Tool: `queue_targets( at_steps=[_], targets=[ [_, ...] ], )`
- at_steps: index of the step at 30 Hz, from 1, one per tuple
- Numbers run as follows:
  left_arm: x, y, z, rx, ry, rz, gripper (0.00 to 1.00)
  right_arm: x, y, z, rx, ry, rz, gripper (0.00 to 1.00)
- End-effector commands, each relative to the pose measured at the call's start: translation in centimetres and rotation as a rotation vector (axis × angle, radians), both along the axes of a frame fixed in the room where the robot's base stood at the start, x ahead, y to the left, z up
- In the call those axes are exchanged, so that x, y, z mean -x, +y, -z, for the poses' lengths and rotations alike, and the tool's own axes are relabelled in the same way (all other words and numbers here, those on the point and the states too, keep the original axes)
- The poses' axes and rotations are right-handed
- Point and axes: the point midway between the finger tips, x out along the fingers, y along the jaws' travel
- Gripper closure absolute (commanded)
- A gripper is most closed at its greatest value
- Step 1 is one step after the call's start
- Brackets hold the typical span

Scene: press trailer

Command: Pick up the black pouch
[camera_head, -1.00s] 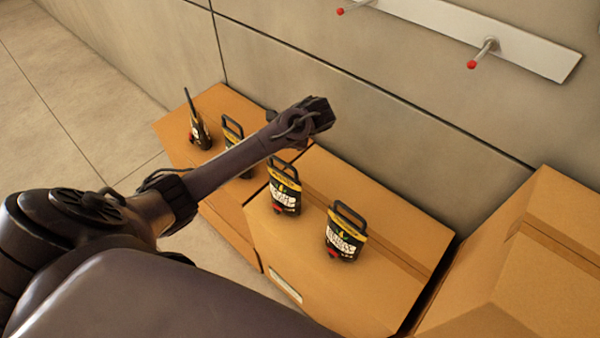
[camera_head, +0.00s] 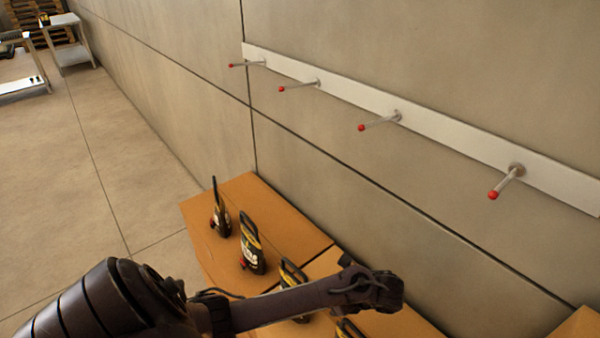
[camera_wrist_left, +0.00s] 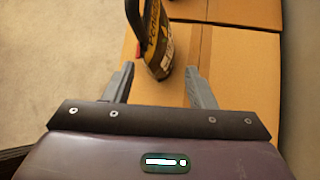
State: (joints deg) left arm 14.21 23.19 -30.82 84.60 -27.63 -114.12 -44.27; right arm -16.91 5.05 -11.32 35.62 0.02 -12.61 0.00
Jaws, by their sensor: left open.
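Several black pouches with yellow bands and loop handles stand on cardboard boxes in the head view: one at the far left (camera_head: 221,221), one beside it (camera_head: 252,257), one partly behind my left arm (camera_head: 291,275), and one cut off at the bottom edge (camera_head: 347,329). My left gripper (camera_wrist_left: 158,80) is open and empty. In the left wrist view one black pouch (camera_wrist_left: 157,42) stands upright just beyond the fingertips, roughly centred between them; I cannot tell which pouch it is. Its top is cut off there. My right gripper is not in view.
The boxes (camera_head: 225,192) stand along a grey wall. A white rail (camera_head: 440,127) with several red-tipped pegs is fixed to the wall above them. Another box (camera_head: 578,325) shows at the lower right. Open floor lies at left, with metal tables (camera_head: 70,40) far off.

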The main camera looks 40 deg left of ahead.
Motion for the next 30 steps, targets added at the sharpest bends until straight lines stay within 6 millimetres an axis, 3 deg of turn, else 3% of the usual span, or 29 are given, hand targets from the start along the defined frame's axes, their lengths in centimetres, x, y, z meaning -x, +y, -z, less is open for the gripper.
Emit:
queue_targets(
  at_steps=[18,26,30],
  targets=[
    [1.7,5.5,4.7,-0.006,0.013,0.002,0.49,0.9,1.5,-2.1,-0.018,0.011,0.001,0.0],
    [1.7,5.8,5.1,-0.004,0.011,0.001,0.49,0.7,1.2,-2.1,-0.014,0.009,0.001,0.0],
    [1.7,5.8,5.1,-0.004,0.011,0.001,0.64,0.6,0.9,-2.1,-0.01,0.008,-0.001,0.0]
  ],
)
